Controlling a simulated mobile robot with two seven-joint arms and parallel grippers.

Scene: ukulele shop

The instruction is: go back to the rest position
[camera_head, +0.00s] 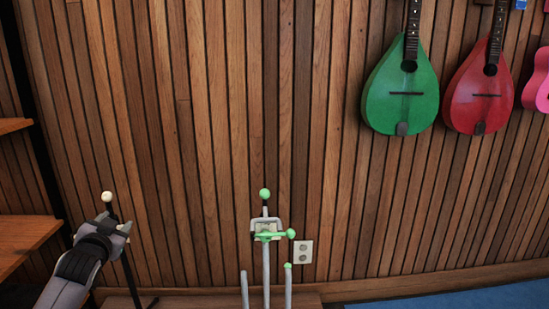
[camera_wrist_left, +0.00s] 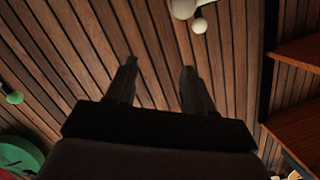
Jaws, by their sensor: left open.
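My left gripper (camera_head: 117,221) is at the lower left of the head view, raised in front of the wood-slat wall. Its two fingers are apart, with nothing between them. The left wrist view shows the same open fingers (camera_wrist_left: 159,68) with only wall slats behind the gap. In the head view a cream ball (camera_head: 107,197) on a dark pole shows just above and behind the gripper; I cannot tell how far apart they are. My right gripper is not in view.
A pale stand with green tips (camera_head: 266,250) stands at the lower middle, by a wall outlet (camera_head: 302,252). Green (camera_head: 401,92) and red (camera_head: 481,97) instruments hang at the upper right. Wooden shelves (camera_head: 24,236) are at the left edge. A blue floor area (camera_head: 480,299) is lower right.

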